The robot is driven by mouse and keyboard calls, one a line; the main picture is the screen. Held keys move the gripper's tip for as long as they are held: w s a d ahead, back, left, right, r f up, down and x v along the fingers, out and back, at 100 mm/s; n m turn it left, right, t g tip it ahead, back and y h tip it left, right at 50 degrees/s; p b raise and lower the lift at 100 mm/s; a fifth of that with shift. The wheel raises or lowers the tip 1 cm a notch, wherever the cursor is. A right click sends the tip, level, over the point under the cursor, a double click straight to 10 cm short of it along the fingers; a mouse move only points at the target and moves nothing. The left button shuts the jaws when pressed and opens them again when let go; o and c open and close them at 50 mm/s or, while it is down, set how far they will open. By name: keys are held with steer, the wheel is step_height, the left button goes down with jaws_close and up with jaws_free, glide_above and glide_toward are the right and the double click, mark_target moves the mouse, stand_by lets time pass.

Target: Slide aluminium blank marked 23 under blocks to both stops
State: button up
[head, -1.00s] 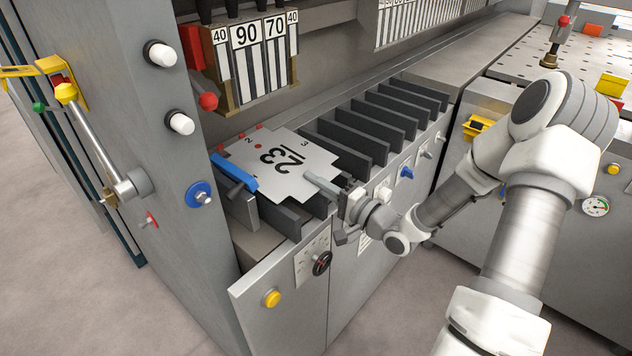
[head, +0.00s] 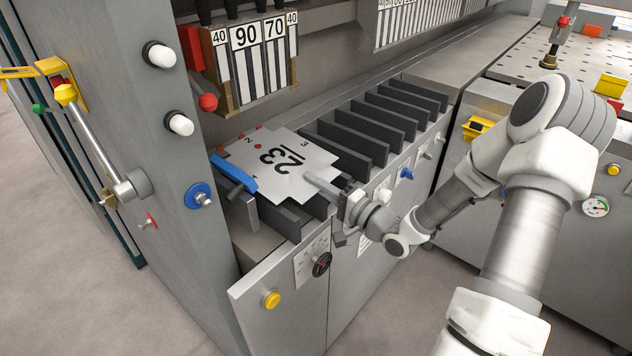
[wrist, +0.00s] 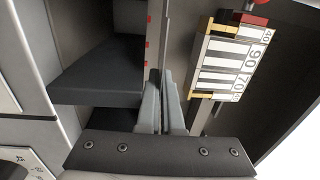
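The aluminium blank marked 23 (head: 305,160), a flat light sheet with notched corners, lies over the dark support bars. Its left side is beside a blue bar (head: 233,172), and its far edge is near small red marks; I cannot tell whether it touches either. The blocks (head: 248,62), striped and labelled 40, 90, 70, 40, hang above and behind the blank; they also show in the wrist view (wrist: 225,68). My gripper (head: 312,180) is at the blank's near right edge. In the wrist view its fingers (wrist: 163,108) are close together on the thin sheet, seen edge-on.
Several upright dark bars (head: 362,133) stand to the right of the blank. The grey machine column (head: 160,220) with knobs rises at the left. A red ball knob (head: 208,101) sticks out near the blocks. The floor in front is clear.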

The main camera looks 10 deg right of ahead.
mark_target(326, 202)
steer(key=shift+o, duration=0.6)
steer(key=f, duration=0.3)
steer(key=shift+s+a+f+g+h, duration=0.1)
steer(key=shift+s+f+g+h, duration=0.1)
steer(key=shift+s+g+h, duration=0.15)
steer(key=shift+s, duration=0.2)
steer(key=r+p+v, duration=0.1)
steer(key=r+v, duration=0.1)
steer(key=v, duration=1.4)
steer(key=shift+d+p, duration=0.3)
steer(key=shift+d, duration=0.25)
